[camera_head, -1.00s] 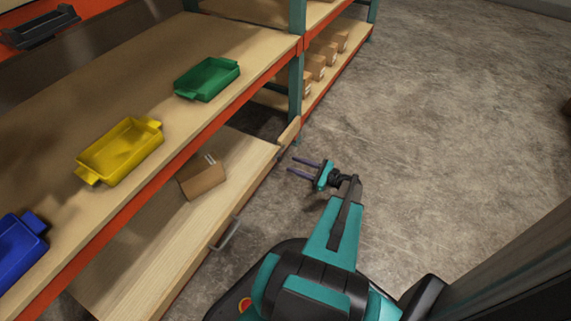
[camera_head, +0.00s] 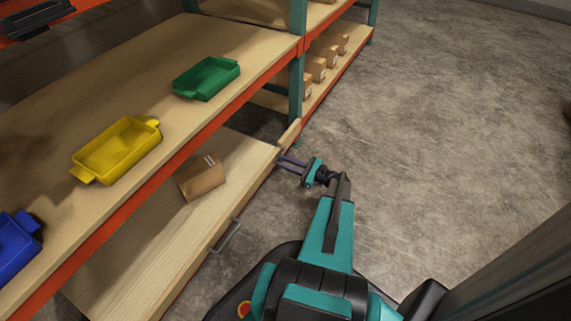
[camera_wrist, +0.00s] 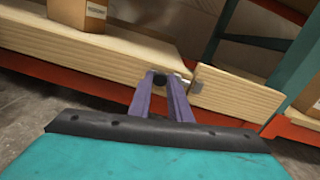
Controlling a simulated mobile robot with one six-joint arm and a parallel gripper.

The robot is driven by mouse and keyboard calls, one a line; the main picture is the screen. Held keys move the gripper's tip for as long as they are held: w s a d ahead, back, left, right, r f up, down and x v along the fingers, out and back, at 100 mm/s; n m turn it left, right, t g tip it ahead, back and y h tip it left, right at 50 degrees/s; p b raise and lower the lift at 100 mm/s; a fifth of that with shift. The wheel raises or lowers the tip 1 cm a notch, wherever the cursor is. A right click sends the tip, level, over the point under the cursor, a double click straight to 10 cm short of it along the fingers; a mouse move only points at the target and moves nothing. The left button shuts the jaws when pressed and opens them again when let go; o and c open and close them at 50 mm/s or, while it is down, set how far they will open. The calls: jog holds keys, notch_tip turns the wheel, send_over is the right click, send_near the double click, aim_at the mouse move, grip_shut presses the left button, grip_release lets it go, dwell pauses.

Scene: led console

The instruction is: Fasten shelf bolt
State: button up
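The shelf bolt (camera_wrist: 160,80) shows in the wrist view as a small dark head at the light wooden board's end, near a joint with a second wooden piece. My gripper's (camera_wrist: 162,82) two purple fingers sit on either side of it and appear shut on it. In the head view my gripper (camera_head: 281,160) reaches the board's right edge from the floor side; the bolt is too small to make out there. The lower wooden board (camera_head: 150,240) lies tilted out from the shelf. A short metal piece (camera_wrist: 193,83) shows right of the fingertips.
A cardboard box (camera_head: 201,178) rests on the lower board, and a handle (camera_head: 226,236) is on its front edge. Green (camera_head: 206,78), yellow (camera_head: 117,150) and blue (camera_head: 14,245) trays stand on the shelf above. A teal post (camera_head: 296,90) rises beyond my gripper. The concrete floor at right is clear.

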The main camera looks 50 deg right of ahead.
grip_shut()
jog(key=shift+w+d+p, duration=0.15)
jog(key=shift+d+p, duration=0.4)
jog(key=shift+d, duration=0.2)
jog(key=shift+w+d+p, duration=0.15)
jog(key=shift+d+p, duration=0.4)
jog(key=shift+d, duration=0.2)
jog(key=o, duration=0.6)
grip_release()
jog(key=shift+o, duration=0.2)
